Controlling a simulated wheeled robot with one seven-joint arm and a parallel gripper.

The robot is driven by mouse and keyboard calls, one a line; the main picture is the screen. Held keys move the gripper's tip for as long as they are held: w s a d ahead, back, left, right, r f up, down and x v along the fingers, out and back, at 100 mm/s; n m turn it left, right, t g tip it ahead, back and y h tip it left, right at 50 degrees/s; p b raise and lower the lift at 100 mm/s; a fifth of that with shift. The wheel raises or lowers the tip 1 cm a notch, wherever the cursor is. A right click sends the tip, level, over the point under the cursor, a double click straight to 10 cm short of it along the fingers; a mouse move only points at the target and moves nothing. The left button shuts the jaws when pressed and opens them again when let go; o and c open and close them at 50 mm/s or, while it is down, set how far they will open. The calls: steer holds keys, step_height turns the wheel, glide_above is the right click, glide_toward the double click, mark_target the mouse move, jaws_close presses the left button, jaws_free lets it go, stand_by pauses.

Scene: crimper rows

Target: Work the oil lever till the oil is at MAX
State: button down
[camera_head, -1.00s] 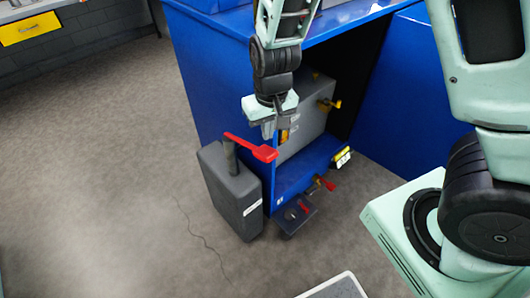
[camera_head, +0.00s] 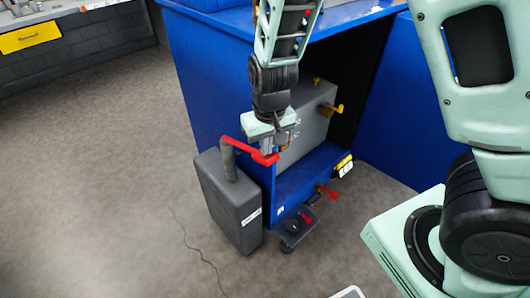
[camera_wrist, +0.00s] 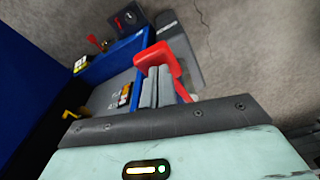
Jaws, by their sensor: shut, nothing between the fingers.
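My gripper (camera_head: 268,150) is shut and empty, pointing down at the lever's free end. In the wrist view the two grey fingers (camera_wrist: 154,88) are together, very close to the red lever; I cannot tell whether they touch it. A grey unit (camera_head: 305,118) inside the cabinet bears a yellow handle (camera_head: 331,109). An orange and black marking on the unit (camera_wrist: 125,95) is too small to read, so no oil level is legible.
The blue cabinet (camera_head: 205,90) stands right behind the lever. Low at its front are a red handle (camera_head: 327,191), a dark pedal-like block (camera_head: 292,228) and a yellow and black block (camera_head: 345,163). Grey floor (camera_head: 100,190) to the left is free, with a thin crack or cable.

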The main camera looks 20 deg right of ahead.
step_height(320, 180, down, 4)
steer(key=b, duration=0.3)
steer(key=shift+f, duration=0.2)
steer(key=shift+r, duration=0.1)
steer(key=shift+s+r+p, duration=0.3)
steer(key=shift+s+p, duration=0.1)
steer(key=shift+s, duration=0.25)
steer(key=shift+s+r+p, duration=0.25)
steer(key=shift+s+p, duration=0.15)
steer(key=shift+s, duration=0.45)
step_height(320, 180, up, 17)
steer(key=p, duration=0.5)
glide_above(272, 162)
steer(key=s, duration=0.2)
steer(key=shift+s+r, duration=0.15)
steer(key=shift+s, duration=0.05)
